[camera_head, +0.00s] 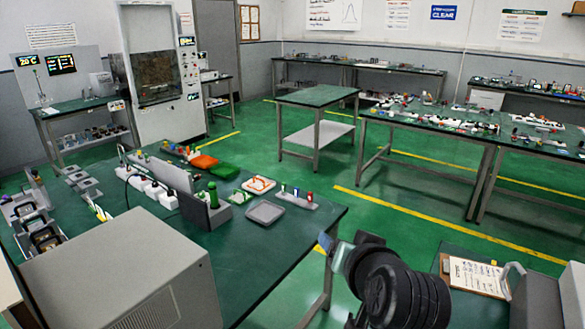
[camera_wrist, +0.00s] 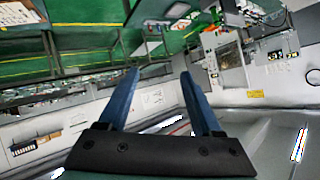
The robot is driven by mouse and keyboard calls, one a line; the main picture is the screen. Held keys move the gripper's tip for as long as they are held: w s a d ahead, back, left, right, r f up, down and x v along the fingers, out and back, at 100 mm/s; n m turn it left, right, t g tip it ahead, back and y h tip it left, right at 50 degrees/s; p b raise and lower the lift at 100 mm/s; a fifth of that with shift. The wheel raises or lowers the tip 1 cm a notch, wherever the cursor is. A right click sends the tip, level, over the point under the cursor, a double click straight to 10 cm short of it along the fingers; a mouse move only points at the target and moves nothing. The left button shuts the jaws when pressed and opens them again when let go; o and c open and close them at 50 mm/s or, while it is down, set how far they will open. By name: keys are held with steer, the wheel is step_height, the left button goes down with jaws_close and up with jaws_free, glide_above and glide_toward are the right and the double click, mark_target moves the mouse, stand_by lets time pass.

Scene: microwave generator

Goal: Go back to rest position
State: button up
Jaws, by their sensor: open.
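My gripper (camera_wrist: 159,74) shows in the wrist view with its two blue fingers spread apart and nothing between them. The wrist view is roughly upside down, with green floor at the top and ceiling lights at the bottom. In the head view, my dark arm (camera_head: 385,285) stands at the lower middle right, over the gap beside the near bench (camera_head: 275,262). It appears clear of the bench.
A microwave-like grey box (camera_head: 130,275) and several small parts occupy the near bench. A clipboard (camera_head: 473,275) lies on a surface at lower right. A small table (camera_head: 318,96) and a cluttered bench (camera_head: 440,122) stand behind. Green floor (camera_head: 400,215) between them is clear.

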steer(key=s+a+r+n+t+h, duration=0.1)
steer(key=s+a+r+t, duration=0.2)
steer(key=r, duration=0.7)
steer(key=s+a+r+n+t, duration=0.1)
steer(key=s+r+t, duration=0.25)
steer(key=r, duration=0.55)
steer(key=s+a+r+t+h, duration=0.1)
steer(key=s+a+r+t, duration=0.3)
steer(key=r, duration=0.6)
steer(key=s+r+n+t, duration=0.1)
steer(key=s+r+t, duration=0.3)
steer(key=s+r, duration=0.4)
steer(key=shift+s+a+t+y, duration=0.25)
steer(key=shift+a+t+y, duration=0.1)
steer(key=shift+y, duration=0.05)
steer(key=shift+c, duration=1.3)
